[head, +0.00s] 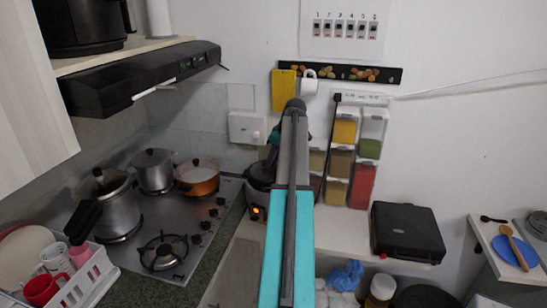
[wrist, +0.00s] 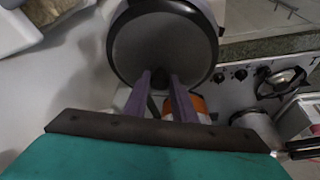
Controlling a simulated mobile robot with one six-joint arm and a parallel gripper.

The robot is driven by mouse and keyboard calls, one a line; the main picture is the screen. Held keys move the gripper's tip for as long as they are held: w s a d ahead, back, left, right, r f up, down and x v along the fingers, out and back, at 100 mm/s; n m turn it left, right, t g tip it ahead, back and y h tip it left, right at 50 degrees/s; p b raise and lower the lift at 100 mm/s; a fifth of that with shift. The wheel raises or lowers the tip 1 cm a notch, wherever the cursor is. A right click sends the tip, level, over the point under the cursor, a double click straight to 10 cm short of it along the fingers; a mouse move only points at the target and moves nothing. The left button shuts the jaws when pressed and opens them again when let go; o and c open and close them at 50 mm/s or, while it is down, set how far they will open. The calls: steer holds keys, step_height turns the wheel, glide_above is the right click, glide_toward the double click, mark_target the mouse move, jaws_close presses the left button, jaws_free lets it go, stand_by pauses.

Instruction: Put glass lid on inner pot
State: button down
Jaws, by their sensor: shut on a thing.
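A round dark glass lid (wrist: 165,40) with a dark rim fills the upper middle of the wrist view. My gripper (wrist: 162,80) has its two purple fingers at the lid's near part, shut on the lid, apparently at its knob; the exact grip is dark. In the head view, a cooker (head: 256,198) with a lit orange light stands on the counter, partly hidden behind my arm. My gripper is down at its top there, mostly hidden. The inner pot cannot be made out. I cannot tell whether the lid rests on anything.
The stove (head: 165,245) at left holds several pots, including an orange pot (head: 198,180). A dish rack (head: 88,285) stands at the front left. Spice dispensers (head: 345,128) hang on the wall right of my arm. A black case (head: 408,230) lies on the counter.

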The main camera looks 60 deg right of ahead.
steer(key=shift+f, duration=0.1)
steer(key=c, duration=1.5)
jaws_free()
steer(key=shift+b+v, duration=1.9)
steer(key=shift+v, duration=4.1)
